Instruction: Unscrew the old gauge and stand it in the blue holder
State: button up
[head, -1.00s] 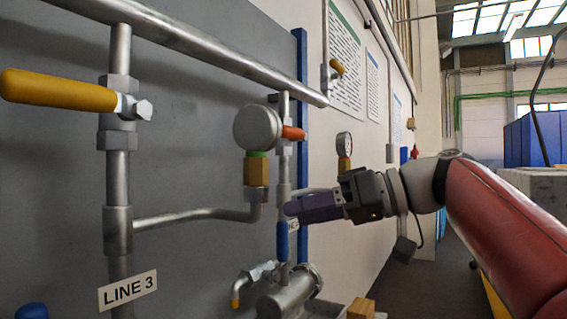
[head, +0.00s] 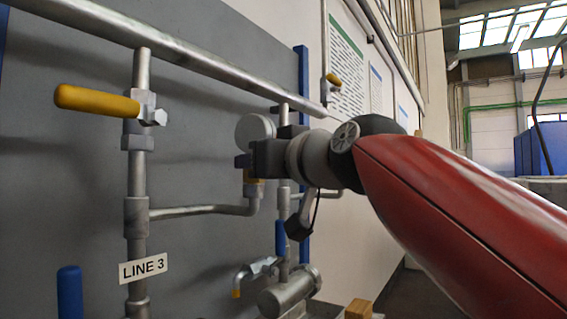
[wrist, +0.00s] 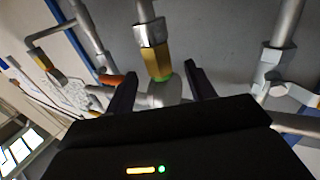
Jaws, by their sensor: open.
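A round grey gauge (head: 255,131) stands upright on a brass fitting at the end of the side pipe. In the wrist view its body (wrist: 166,93) and a green ring (wrist: 163,76) show beside the brass fitting (wrist: 155,60). My gripper (wrist: 160,72) is open, with one finger on each side of the green ring and fitting; no grip shows. In the head view my gripper (head: 246,165) is just below the gauge dial and partly covers the fitting. I cannot make out a blue holder for certain.
A yellow-handled valve (head: 100,101) sticks out on the left pipe, above the LINE 3 label (head: 143,268). A blue-handled valve (head: 280,238) is below my gripper. An upright blue cylinder (head: 70,292) is at the lower left. In the wrist view an orange handle (wrist: 118,80) is close to the left finger.

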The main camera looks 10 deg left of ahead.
jog(key=p+x, duration=0.1)
jog(key=x, duration=0.5)
jog(key=c, duration=1.2)
jog(key=shift+y, duration=0.3)
